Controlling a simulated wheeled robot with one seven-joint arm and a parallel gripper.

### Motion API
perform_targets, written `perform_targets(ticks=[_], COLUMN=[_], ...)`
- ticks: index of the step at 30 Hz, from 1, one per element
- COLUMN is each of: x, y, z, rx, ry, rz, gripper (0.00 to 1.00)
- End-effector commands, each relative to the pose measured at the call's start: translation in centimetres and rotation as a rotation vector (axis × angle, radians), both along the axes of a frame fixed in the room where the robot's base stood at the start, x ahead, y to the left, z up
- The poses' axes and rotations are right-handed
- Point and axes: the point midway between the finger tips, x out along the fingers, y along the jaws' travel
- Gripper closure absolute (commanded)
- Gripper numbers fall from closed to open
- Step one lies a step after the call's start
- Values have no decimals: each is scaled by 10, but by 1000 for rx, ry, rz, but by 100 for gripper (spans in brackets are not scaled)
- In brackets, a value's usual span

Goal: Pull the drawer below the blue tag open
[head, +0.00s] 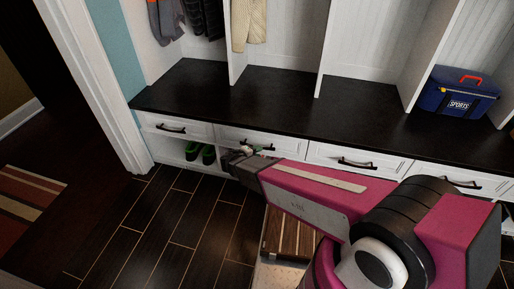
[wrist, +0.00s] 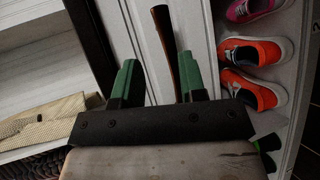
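White drawers with dark bar handles run in a row under the black bench top in the head view. My gripper (head: 236,154) is at the second drawer from the left (head: 228,132), just below its handle (head: 247,144). In the wrist view my gripper (wrist: 158,60) has its two green fingers apart, with a dark bar handle (wrist: 161,28) lying between them. The drawer fronts look closed. I cannot make out a blue tag in either view.
Green shoes (head: 208,154) stand in the open shelf below the drawers; orange shoes (wrist: 250,92) show in the wrist view. A blue sports box (head: 458,97) sits on the bench (head: 285,93). Clothes hang above. The dark floor at left is clear; a striped rug (head: 25,205) lies there.

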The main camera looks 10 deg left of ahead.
Motion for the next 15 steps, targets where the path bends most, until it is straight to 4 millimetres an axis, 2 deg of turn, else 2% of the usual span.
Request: perform_targets(ticks=[1,6,10,15], x=[-4,-17,-20,-9], y=[19,54,62,58], z=[-7,-14,-16,-18], rx=[-21,-60,-70,-71], ry=[-23,-88,-106,-108], rz=[45,143,170,172], gripper=[62,62,62,62])
